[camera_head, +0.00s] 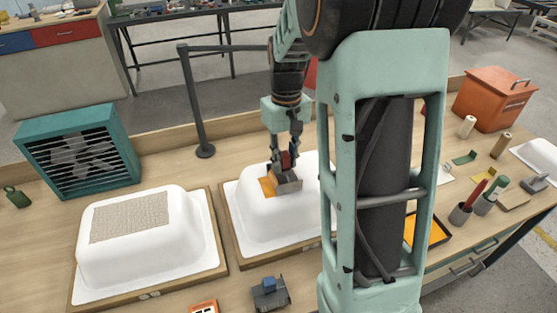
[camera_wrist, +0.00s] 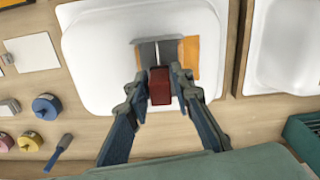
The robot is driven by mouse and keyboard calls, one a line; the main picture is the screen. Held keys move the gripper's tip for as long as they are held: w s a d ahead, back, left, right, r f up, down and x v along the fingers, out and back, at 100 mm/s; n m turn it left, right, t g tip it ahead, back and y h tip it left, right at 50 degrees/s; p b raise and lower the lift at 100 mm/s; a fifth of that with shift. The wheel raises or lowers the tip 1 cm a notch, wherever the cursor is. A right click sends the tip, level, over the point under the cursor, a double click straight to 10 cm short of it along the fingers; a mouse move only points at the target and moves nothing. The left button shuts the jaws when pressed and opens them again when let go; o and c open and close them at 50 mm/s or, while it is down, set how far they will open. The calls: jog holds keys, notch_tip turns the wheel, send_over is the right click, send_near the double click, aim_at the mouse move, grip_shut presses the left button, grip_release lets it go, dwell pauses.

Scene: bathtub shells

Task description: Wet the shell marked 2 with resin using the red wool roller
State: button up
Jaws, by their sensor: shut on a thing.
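My gripper (camera_head: 287,155) is shut on the red block-like handle (camera_wrist: 160,86) of a tool with a wide grey head (camera_head: 289,182). The head is over the top of the middle white shell (camera_head: 255,219); I cannot tell whether it touches. An amber patch (camera_head: 267,187) shows on the shell beside the head; it is also in the wrist view (camera_wrist: 190,58). Another white shell (camera_head: 98,257) stands to the left with a beige textured mat on top. Marks on the base fronts are too small to read. An amber-filled tray (camera_head: 431,229) is partly hidden behind my arm.
A teal fan unit (camera_head: 78,150) stands at the back left. A dark post (camera_head: 205,150) rises behind the shells.

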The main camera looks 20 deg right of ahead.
jog(key=shift+d+f+p, duration=0.1)
jog(key=shift+d+p, duration=0.35)
jog(key=shift+d, duration=6.45)
jog(key=shift+w+p, duration=1.6)
jog(key=shift+w, duration=2.3)
jog(key=shift+s+a+b, duration=0.1)
jog(key=shift+a+b, duration=0.25)
jog(key=shift+a, duration=1.7)
grip_shut()
jog(key=shift+a+f, duration=0.1)
jog(key=shift+a, duration=2.4)
jog(key=shift+a+r, duration=0.2)
jog(key=shift+a, duration=5.7)
jog(key=shift+r, duration=0.1)
jog(key=shift+r+p, duration=2.05)
jog(key=shift+r, duration=0.85)
